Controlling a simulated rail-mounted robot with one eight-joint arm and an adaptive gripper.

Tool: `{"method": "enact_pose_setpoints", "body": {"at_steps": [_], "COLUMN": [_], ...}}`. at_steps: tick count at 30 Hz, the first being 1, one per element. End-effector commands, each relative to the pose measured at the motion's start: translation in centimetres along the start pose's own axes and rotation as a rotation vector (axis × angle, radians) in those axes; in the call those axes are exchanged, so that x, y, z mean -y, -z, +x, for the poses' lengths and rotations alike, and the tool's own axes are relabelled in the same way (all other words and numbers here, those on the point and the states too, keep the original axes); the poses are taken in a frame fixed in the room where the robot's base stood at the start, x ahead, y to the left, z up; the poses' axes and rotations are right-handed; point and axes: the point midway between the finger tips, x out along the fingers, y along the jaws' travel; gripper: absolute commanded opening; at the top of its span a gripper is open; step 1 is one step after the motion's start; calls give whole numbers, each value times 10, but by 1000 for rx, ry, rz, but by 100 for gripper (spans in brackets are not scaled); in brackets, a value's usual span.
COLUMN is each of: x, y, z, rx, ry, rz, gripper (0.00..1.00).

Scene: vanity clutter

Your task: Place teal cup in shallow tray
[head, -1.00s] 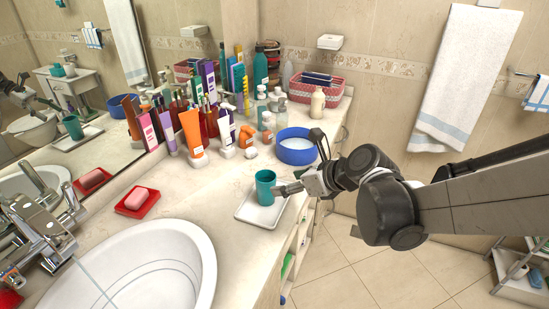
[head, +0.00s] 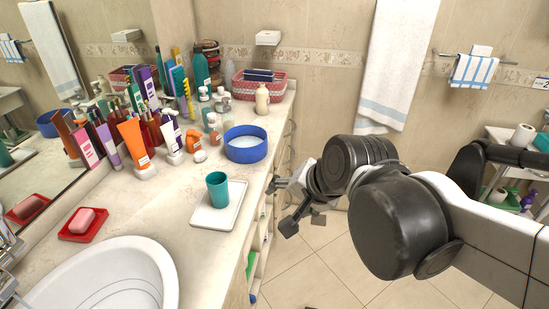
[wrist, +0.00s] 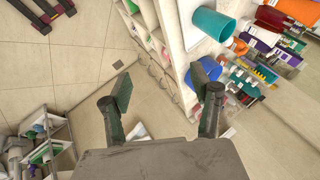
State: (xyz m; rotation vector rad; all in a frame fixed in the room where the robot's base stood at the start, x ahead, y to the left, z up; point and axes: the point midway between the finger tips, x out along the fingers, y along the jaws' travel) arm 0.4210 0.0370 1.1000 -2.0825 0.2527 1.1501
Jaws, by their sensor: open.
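The teal cup (head: 217,189) stands upright in the shallow white tray (head: 207,218) on the vanity counter in the head view. The cup also shows at the top of the wrist view (wrist: 212,25), with a strip of the tray (wrist: 188,20) beside it. My gripper (head: 280,208) is open and empty, past the counter's front edge to the right of the tray, apart from the cup. In the wrist view the two dark fingers (wrist: 162,100) are spread wide with nothing between them.
A blue bowl (head: 246,144) stands behind the tray, with several bottles and tubes (head: 135,138) to its left. A red soap dish (head: 73,232) and a white sink (head: 105,280) lie to the left. Open floor (head: 310,268) lies right of the counter.

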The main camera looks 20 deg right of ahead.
Motion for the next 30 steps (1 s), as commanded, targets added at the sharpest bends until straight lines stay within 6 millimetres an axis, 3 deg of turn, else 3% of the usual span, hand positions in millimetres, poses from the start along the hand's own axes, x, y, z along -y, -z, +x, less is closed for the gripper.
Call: {"method": "enact_pose_setpoints", "body": {"at_steps": [6,10,15,30], "x": [-33,-44,-48,-48], "y": [-6,-7,-6,-6], "z": [-29,-38,-42,-42], "rx": [-48,-55,-57,-56], "ry": [-105,-147,-166,-165], "rz": [-506,-683,-763,-761], "gripper": [59,59,59,59]}}
